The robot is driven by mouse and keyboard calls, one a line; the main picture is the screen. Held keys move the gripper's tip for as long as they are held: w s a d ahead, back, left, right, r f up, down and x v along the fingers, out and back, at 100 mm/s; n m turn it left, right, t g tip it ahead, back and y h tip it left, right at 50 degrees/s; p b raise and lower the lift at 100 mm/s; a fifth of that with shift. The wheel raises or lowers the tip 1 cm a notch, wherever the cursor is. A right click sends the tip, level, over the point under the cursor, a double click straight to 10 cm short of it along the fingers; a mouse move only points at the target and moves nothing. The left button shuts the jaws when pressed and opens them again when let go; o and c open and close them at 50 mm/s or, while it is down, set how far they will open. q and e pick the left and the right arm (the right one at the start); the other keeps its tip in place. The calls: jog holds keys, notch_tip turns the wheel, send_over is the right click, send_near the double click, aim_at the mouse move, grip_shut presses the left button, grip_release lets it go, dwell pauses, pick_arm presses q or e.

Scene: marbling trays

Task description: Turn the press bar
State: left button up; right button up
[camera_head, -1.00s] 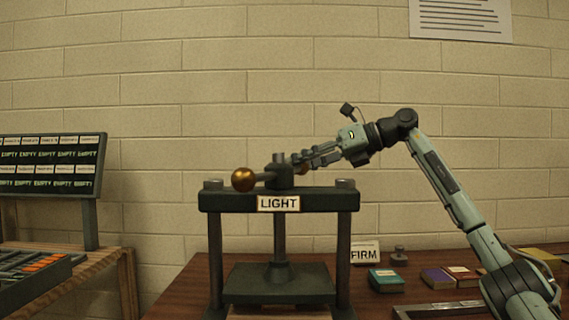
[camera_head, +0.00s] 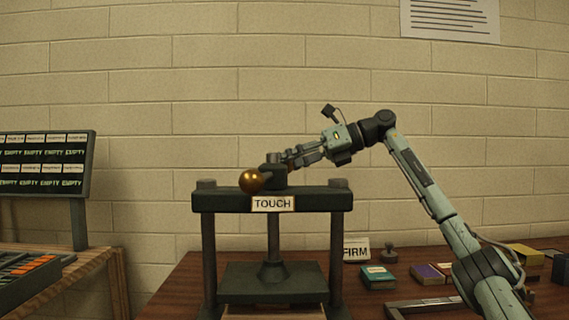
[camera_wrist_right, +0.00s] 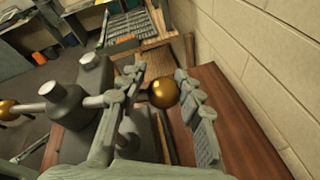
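The press (camera_head: 325,200) is a dark green frame with a TOUCH label (camera_head: 272,204) on its crossbeam. Its press bar (camera_head: 266,173) runs through the screw head (camera_head: 273,178), with a brass ball (camera_head: 251,182) on its near left end. The other brass ball (camera_wrist_right: 163,92) shows in the right wrist view. My right gripper (camera_head: 288,159) is over the far side of the press. In the wrist view its fingers (camera_wrist_right: 160,72) are apart, with that ball between them. The left-hand finger lies across the bar; contact is hard to confirm. My left gripper is not in view.
A FIRM sign (camera_head: 356,250), a stamp (camera_head: 389,254) and a teal box (camera_head: 378,277) stand on the table right of the press. A display board (camera_head: 88,165) and a tray (camera_head: 28,285) are at the left. A brick wall (camera_head: 200,80) is behind.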

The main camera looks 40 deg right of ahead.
jog(key=o, duration=0.3)
jog(key=shift+w+a+f, duration=0.1)
jog(key=shift+a+f, duration=0.1)
jog(key=shift+f, duration=0.15)
jog(key=shift+d, duration=0.1)
jog(key=shift+r, duration=0.1)
jog(key=shift+s+d+r, duration=0.15)
jog(key=shift+s+d, duration=0.05)
jog(key=shift+d, duration=0.05)
jog(key=v, duration=1.1)
jog(key=shift+s+d+r, duration=0.1)
jog(key=shift+s, duration=0.05)
